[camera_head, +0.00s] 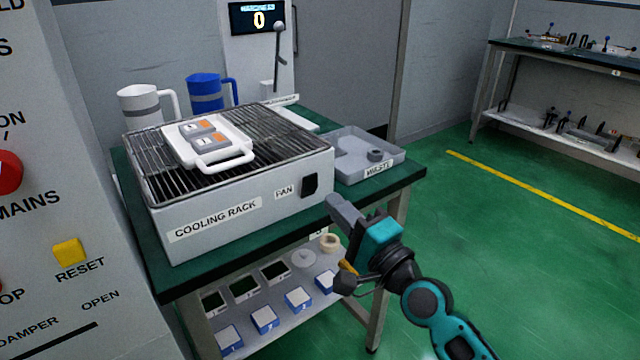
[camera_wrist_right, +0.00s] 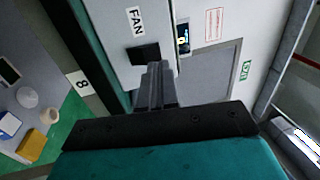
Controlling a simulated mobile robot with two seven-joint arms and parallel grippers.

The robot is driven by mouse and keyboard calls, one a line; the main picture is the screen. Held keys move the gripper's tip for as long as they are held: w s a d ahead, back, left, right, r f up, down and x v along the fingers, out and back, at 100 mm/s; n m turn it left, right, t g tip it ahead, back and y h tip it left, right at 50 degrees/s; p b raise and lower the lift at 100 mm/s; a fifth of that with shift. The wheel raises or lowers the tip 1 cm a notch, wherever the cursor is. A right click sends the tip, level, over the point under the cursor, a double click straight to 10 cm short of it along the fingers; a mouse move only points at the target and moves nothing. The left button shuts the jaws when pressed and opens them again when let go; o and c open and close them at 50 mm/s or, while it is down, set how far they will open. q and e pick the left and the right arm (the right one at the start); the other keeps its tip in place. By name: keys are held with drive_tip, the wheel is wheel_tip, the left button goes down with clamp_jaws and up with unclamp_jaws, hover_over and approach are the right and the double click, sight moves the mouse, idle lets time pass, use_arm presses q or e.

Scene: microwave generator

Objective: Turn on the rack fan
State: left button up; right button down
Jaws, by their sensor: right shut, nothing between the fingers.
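The cooling rack (camera_head: 240,222) is a grey box with a wire grill top on the green table. Its front is labelled FAN, with a black rocker switch (camera_head: 310,184) right of the label. The switch also shows in the right wrist view (camera_wrist_right: 145,53), partly behind my fingers; I cannot tell which way it is tipped. My right gripper (camera_head: 333,203) is shut and empty, its fingertips pointing at the rack front, close to the switch. In the right wrist view the fingers (camera_wrist_right: 158,72) overlap the switch's edge; I cannot tell whether they touch it. My left gripper is not in view.
A white handled tray (camera_head: 222,150) lies on the grill. A grey WASTE tray (camera_head: 385,160) sits right of the rack. White (camera_head: 140,103) and blue (camera_head: 205,92) jugs stand behind. A lower shelf (camera_head: 260,330) holds several small boxes. Green floor is open at right.

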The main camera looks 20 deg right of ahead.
sight(309, 178)
drive_tip(key=shift+x, duration=2.65)
